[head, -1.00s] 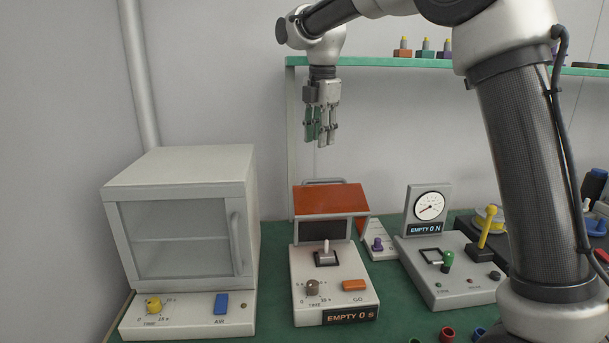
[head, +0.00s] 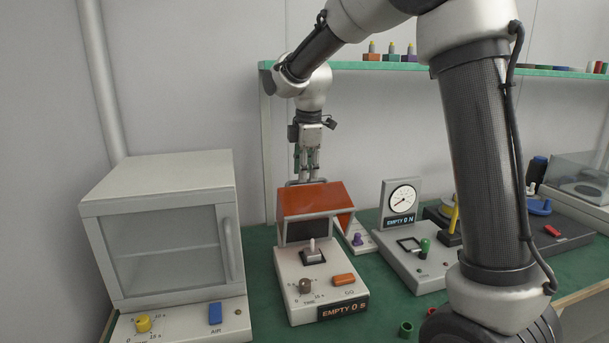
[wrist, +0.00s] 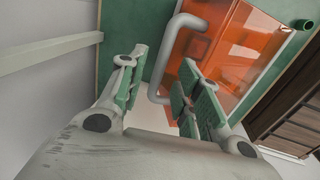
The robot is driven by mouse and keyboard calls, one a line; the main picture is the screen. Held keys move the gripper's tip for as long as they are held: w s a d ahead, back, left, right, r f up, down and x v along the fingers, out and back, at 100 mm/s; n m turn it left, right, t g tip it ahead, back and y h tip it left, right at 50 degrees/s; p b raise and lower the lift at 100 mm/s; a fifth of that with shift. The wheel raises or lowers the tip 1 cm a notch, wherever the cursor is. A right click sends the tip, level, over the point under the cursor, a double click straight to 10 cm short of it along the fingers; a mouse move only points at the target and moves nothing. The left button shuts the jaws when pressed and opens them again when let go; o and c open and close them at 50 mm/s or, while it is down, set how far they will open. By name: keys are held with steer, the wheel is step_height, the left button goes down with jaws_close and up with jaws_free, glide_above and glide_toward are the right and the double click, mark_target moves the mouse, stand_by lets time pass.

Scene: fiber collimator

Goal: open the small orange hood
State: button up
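The small orange hood (head: 315,199) sits shut, sloping, over a dark opening on the white EMPTY 0 s device (head: 325,265). Its grey bar handle (head: 290,183) runs along its back top edge. In the wrist view the hood (wrist: 235,50) is glossy orange, and the handle (wrist: 166,50) appears between the two green-padded fingers. My gripper (head: 308,176) points down at the handle from above, its fingers apart with nothing clasped. I cannot tell whether a finger touches the handle.
A white cabinet with a glass door (head: 165,245) stands to the left. A gauge device (head: 403,202) with a green knob stands to the right. A green shelf (head: 400,66) with small parts runs behind my arm. Coloured rings lie on the green table at front.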

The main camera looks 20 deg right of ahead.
steer(key=shift+w+f, duration=0.15)
steer(key=shift+f, duration=0.7)
jaws_close()
steer(key=shift+w, duration=0.15)
